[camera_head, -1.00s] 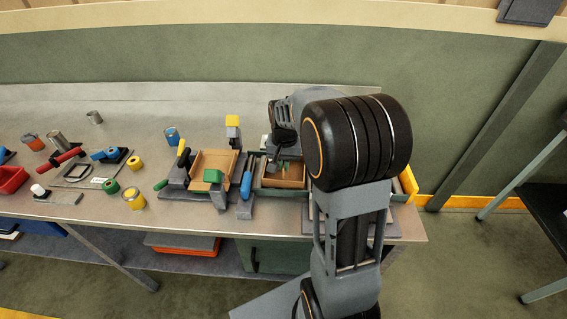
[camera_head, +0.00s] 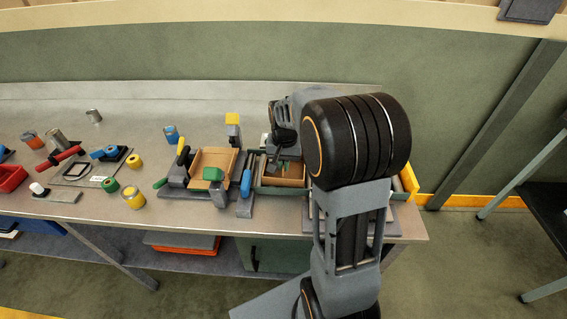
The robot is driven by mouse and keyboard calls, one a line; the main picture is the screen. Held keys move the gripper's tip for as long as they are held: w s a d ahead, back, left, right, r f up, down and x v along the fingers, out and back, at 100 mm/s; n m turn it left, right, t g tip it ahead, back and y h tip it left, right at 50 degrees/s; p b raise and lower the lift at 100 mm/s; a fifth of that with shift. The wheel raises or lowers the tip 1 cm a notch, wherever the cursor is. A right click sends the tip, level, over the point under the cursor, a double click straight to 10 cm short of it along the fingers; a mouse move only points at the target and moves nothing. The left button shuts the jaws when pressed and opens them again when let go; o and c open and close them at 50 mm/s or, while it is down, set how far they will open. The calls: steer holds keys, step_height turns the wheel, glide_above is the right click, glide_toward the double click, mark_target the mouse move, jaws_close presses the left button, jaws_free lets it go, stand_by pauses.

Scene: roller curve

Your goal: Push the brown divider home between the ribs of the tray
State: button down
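A tray with dark green-grey walls (camera_head: 262,189) stands on the metal table, partly hidden behind my arm. A brown, box-like shape (camera_head: 291,181) shows inside it; I cannot tell which part of it is the divider, and the ribs are too small to make out. My gripper (camera_head: 284,163) points down over the tray, just below the wrist. Its fingers are small and partly hidden, so their opening and any hold on the divider cannot be told.
A yellow piece (camera_head: 410,178) shows right of my arm. Several cups and rolls lie farther left. The table's back strip is clear.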

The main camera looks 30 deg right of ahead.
steer(key=c, duration=0.8)
jaws_free()
steer(key=shift+c, duration=0.2)
steer(key=shift+r, duration=0.1)
steer(key=shift+r+p, duration=2.8)
steer(key=shift+r, duration=0.65)
steer(key=shift+s+f+n, duration=0.15)
steer(key=shift+f+n, duration=0.15)
steer(key=shift+n, duration=0.1)
steer(key=s+a+r+n+t, duration=0.2)
steer(key=s+a+r+n, duration=0.1)
steer(key=s, duration=0.4)
steer(key=s+a+r+n+t, duration=0.2)
steer(key=s+a+r, duration=0.3)
steer(key=s, duration=0.2)
steer(key=shift+s+a+n+t, duration=0.15)
steer(key=shift+a+n+t, duration=0.15)
steer(key=shift+n, duration=0.1)
